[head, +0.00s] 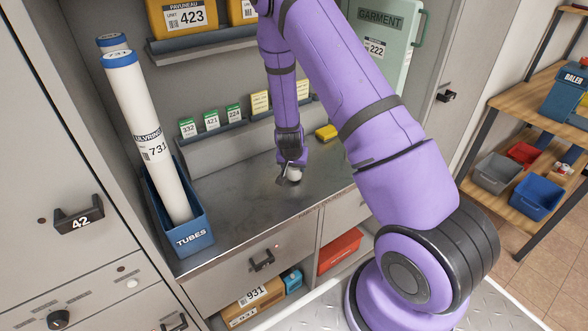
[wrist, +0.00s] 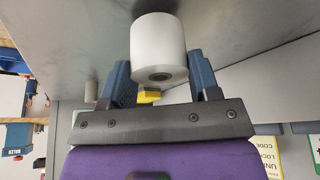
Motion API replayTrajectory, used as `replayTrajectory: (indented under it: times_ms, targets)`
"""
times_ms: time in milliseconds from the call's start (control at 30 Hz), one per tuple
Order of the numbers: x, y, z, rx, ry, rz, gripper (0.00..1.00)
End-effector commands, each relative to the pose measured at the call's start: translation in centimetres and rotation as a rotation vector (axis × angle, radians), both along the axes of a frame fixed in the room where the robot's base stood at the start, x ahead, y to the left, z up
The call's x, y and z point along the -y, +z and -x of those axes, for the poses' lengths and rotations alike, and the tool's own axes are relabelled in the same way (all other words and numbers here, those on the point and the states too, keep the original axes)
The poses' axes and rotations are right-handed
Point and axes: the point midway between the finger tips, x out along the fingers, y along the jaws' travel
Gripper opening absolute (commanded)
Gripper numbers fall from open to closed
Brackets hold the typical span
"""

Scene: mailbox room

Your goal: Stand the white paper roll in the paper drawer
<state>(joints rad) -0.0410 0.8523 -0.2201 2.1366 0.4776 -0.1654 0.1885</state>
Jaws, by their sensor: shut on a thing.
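The white paper roll (wrist: 158,42) is between the two blue fingers of my gripper (wrist: 158,66) in the wrist view, its round end with a dark core facing the camera. In the head view the roll (head: 295,174) is small and partly hidden by my gripper (head: 289,172), which is shut on it, low over the grey metal counter (head: 255,205). I cannot tell whether the roll touches the counter. Below the counter, a shut drawer with a black handle (head: 262,261) shows, with another front (head: 345,215) to its right. I cannot read which is the paper drawer.
A blue TUBES box (head: 190,238) with tall white tubes (head: 150,135) stands at the counter's left. A yellow block (head: 326,132) lies toward the back. Small cards (head: 211,121) line a ledge. A wooden shelf (head: 525,200) with bins stands right. The counter's front is clear.

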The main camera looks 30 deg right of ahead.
Motion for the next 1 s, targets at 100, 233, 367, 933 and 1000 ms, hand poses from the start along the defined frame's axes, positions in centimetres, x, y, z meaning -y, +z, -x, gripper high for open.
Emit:
replayTrajectory:
  times_ms: [100,233,367,933,1000]
  targets:
    - [0.0,1.6,-0.1,0.003,0.001,0.0,0.28]
    - [-0.4,2.4,2.0,-0.004,-0.002,-0.002,0.28]
    - [-1.1,2.7,4.9,-0.003,-0.001,-0.002,0.28]
    - [-3.6,3.5,14.6,-0.002,0.001,0.0,0.28]
    - [-3.7,3.6,15.0,-0.001,0.0,0.0,0.28]
